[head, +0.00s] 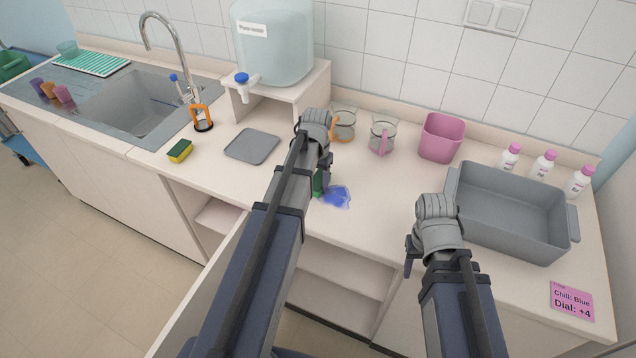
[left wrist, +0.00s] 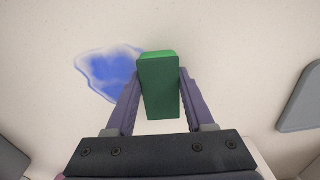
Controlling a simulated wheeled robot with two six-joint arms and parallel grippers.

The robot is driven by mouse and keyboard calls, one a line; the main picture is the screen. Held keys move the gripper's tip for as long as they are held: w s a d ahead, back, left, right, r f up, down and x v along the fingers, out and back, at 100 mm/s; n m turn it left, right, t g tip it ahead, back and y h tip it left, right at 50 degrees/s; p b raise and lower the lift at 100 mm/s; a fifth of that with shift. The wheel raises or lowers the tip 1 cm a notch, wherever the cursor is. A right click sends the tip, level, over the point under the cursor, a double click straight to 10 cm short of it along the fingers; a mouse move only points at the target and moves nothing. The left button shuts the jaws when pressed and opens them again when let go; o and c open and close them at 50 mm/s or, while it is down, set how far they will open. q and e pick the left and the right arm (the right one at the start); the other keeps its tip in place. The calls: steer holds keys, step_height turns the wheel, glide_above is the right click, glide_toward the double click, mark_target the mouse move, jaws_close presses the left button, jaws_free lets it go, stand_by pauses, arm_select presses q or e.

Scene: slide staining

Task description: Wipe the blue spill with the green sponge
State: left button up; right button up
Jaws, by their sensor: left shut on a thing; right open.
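The green sponge (left wrist: 158,86) is gripped between the two fingers of my left gripper (left wrist: 158,100). In the head view only a green sliver of the sponge (head: 318,182) shows beside my left gripper (head: 324,180); my arm hides the rest. The blue spill (head: 337,197) lies on the counter just right of the sponge. In the left wrist view the spill (left wrist: 106,72) is left of the sponge, close to it. I cannot tell whether the sponge touches the counter. My right gripper (head: 409,260) is open and empty, near the front edge left of the grey basin.
A yellow-green sponge (head: 180,151) and a grey mat (head: 252,146) lie to the left. Glass beakers (head: 383,136), a pink container (head: 441,137) and bottles (head: 543,163) stand behind. The grey basin (head: 513,215) fills the right. Counter around the spill is clear.

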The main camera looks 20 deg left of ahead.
mark_target(354, 202)
arm_select(q)
steer(key=shift+s+d, duration=0.1)
steer(key=shift+d, duration=1.9)
steer(key=shift+s+d+f, duration=0.1)
steer(key=shift+d, duration=1.75)
steer(key=shift+d, duration=0.1)
steer(key=shift+d, duration=1.9)
